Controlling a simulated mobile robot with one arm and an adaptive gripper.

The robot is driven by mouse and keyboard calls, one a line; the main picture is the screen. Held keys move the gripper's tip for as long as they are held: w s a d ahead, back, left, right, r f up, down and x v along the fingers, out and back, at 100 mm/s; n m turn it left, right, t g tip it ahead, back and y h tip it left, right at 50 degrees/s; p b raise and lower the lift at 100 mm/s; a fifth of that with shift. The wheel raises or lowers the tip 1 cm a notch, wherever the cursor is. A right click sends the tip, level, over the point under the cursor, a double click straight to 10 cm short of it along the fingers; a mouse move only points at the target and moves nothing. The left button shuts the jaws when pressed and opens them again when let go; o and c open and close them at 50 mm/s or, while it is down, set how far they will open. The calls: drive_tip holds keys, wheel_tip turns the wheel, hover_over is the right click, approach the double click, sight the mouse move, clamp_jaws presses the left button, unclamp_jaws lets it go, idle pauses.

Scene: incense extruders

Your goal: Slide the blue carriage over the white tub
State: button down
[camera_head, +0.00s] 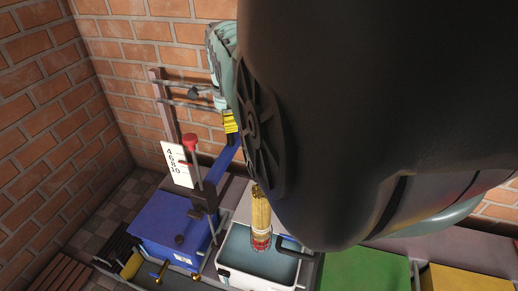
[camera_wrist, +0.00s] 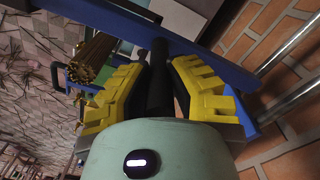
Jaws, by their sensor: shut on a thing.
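The blue carriage shows as a blue bar (camera_head: 222,160) in the head view and as a long blue beam (camera_wrist: 205,52) across the wrist view. My gripper (camera_wrist: 160,75) has its yellow fingers closed on a black handle at the beam; in the head view only a bit of yellow finger (camera_head: 230,122) shows. The white tub (camera_head: 233,278), grey-blue inside, stands at bottom centre. A bundle of tan sticks (camera_head: 261,208) with a reddish lower end appears over the tub; it also shows in the wrist view (camera_wrist: 92,58). My arm hides much of the carriage.
Two metal rails (camera_head: 187,104) run along the brick wall. A blue box (camera_head: 170,225) stands left of the tub, with a red-topped lever (camera_head: 190,143) and a number card (camera_head: 176,164) above it. Green (camera_head: 370,265) and yellow (camera_head: 465,280) boxes stand to the right.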

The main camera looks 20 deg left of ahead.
idle(0.3)
drive_tip(key=c, duration=0.8)
unclamp_jaws()
drive_tip(key=shift+c, duration=0.2)
drive_tip(key=shift+r, duration=0.15)
drive_tip(key=shift+w+a+r, duration=0.1)
drive_tip(key=shift+r, duration=0.7)
wheel_tip(320, 180, up, 10)
drive_tip(key=shift+r, duration=0.1)
